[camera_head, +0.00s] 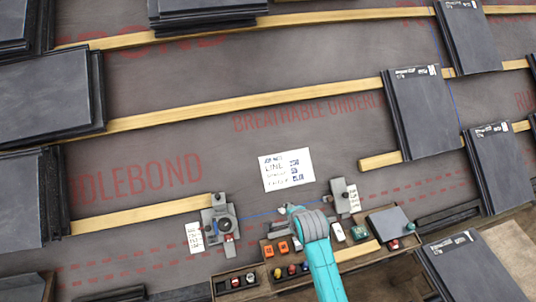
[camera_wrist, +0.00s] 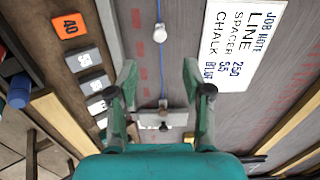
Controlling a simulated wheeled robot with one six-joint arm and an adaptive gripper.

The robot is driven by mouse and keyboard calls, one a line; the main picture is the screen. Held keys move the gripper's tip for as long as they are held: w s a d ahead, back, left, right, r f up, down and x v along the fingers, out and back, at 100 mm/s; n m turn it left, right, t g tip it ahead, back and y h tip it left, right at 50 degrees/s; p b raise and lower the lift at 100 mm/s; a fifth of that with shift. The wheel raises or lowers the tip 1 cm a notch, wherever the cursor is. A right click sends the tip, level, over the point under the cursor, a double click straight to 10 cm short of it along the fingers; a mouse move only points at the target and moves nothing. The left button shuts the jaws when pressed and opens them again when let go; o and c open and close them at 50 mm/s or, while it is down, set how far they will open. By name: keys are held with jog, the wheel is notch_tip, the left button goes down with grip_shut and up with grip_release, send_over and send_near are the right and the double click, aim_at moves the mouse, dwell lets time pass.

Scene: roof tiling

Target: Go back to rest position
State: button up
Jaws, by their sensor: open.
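My gripper (camera_wrist: 159,70) is open and empty in the wrist view, its two fingers spread on either side of a blue line (camera_wrist: 161,62). A small white round knob (camera_wrist: 160,33) lies on the line beyond the fingertips. A grey metal piece (camera_wrist: 163,118) shows between the fingers lower in the picture. In the head view my teal arm (camera_head: 318,258) reaches up from the bottom edge over the tool tray. The gripper there is mostly hidden by the arm.
A white job note (camera_head: 286,169) lies on the grey underlay. A grey device (camera_head: 221,222) and a grey block (camera_head: 345,197) stand left and right of my arm. Dark tiles (camera_head: 422,108) lie on wooden battens (camera_head: 240,112).

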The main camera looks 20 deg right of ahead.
jog(key=s+n+t, duration=0.4)
jog(key=s+n, duration=0.5)
jog(key=s, duration=1.3)
jog(key=s+r+n+t, duration=0.3)
jog(key=s+r+n, duration=0.6)
jog(key=s+r, duration=0.7)
notch_tip(320, 180, up, 2)
jog(key=shift+t, duration=0.4)
